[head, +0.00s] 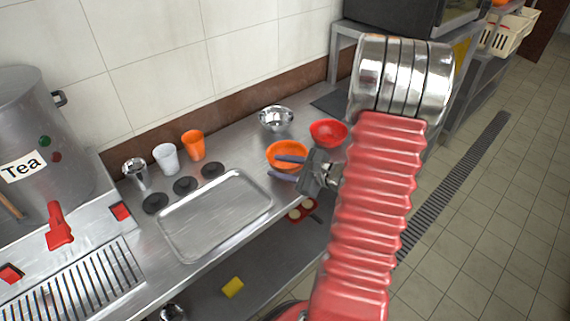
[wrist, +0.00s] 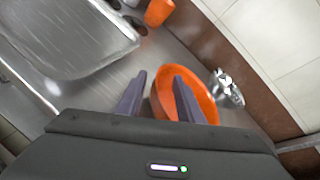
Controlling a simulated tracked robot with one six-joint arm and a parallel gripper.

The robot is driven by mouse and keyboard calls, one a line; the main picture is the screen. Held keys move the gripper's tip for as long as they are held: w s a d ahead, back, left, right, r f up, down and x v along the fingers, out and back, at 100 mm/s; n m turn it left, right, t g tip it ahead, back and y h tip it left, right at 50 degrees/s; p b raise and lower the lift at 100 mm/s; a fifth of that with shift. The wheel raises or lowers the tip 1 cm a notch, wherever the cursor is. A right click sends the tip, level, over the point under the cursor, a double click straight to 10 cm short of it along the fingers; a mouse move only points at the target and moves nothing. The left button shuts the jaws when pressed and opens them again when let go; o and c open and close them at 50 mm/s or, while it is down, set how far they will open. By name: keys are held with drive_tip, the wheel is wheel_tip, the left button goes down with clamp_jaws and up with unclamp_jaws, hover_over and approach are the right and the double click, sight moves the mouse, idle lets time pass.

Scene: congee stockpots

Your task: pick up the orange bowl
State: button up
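The orange bowl (head: 288,150) sits on the steel counter in the head view, between the metal tray and the red bowl. My gripper (head: 281,168) is at its near side, with its two fingers apart and one finger over the bowl. In the wrist view the orange bowl (wrist: 184,93) lies ahead of my gripper (wrist: 160,80). One finger overlaps the bowl in the picture and the other is left of its rim. Nothing is held. I cannot tell whether a finger touches the bowl.
A red bowl (head: 328,133) and a steel bowl (head: 276,119) stand close behind the orange bowl. A metal tray (head: 214,213) lies to the left. An orange cup (head: 194,146) and a white cup (head: 166,158) stand near the wall. The counter's front edge is close to my gripper.

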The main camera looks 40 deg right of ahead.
drive_tip(key=shift+w, duration=0.15)
drive_tip(key=shift+c, duration=0.7)
clamp_jaws()
